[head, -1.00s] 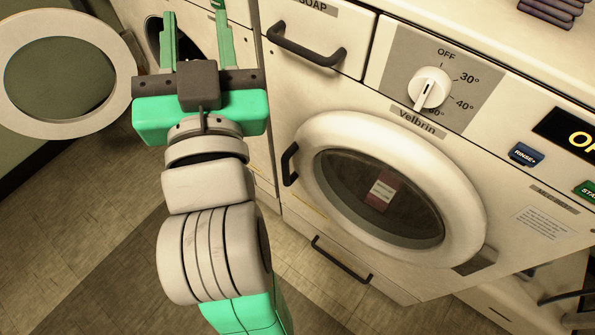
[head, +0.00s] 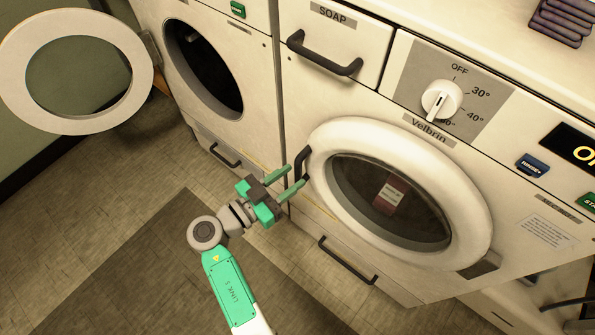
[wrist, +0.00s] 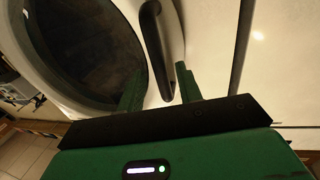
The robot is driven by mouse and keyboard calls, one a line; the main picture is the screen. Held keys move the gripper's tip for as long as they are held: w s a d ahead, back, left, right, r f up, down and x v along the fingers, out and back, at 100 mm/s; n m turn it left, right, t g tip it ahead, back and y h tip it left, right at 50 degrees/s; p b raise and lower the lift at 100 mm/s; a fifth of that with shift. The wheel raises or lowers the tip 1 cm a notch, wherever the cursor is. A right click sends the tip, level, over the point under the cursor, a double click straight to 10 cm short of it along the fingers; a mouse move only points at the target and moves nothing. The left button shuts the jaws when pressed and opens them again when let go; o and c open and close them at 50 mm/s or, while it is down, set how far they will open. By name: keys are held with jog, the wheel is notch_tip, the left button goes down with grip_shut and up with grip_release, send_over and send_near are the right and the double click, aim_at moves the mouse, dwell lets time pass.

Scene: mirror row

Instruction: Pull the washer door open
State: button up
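The washer door (head: 330,135) is a thick white ring around dark glass, shut on the front of the machine labelled Velbrin. Its dark bar handle (head: 303,160) stands on the door's left rim. My gripper (head: 296,176) is at the lower end of this handle, its two green fingers pointing at it. In the wrist view the fingers are spread, and the lower end of the handle (wrist: 152,35) shows in the gap between them. The fingers are not closed on it; whether they touch it I cannot tell.
A soap drawer handle (head: 322,55) is above, and a lower panel handle (head: 346,262) is below. A dial (head: 441,100) is at upper right. The left neighbouring machine's round door (head: 135,75) hangs open. The floor (head: 100,200) at left is clear.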

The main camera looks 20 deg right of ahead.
aim_at(298, 173)
jog(key=shift+x, duration=1.55)
grip_shut()
